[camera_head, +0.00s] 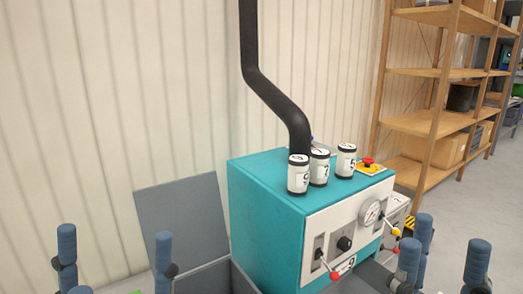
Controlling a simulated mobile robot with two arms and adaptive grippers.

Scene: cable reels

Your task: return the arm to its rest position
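My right gripper (442,250) shows at the bottom right, its blue padded fingers pointing up and spread apart. It is open, with nothing between the fingers, in front of the teal machine's right side. My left gripper (115,248) shows at the bottom left, its blue fingers also upright and wide apart. It is open and empty, left of the machine. The palms and most of both arms are out of the picture.
A teal machine (262,190) with a gauge and levers stands in the middle. Three white-and-black cylinders (319,168) stand on it beside a black pipe (262,85). A grey box with a raised lid (182,220) is at left. Wooden shelves (425,122) stand behind right.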

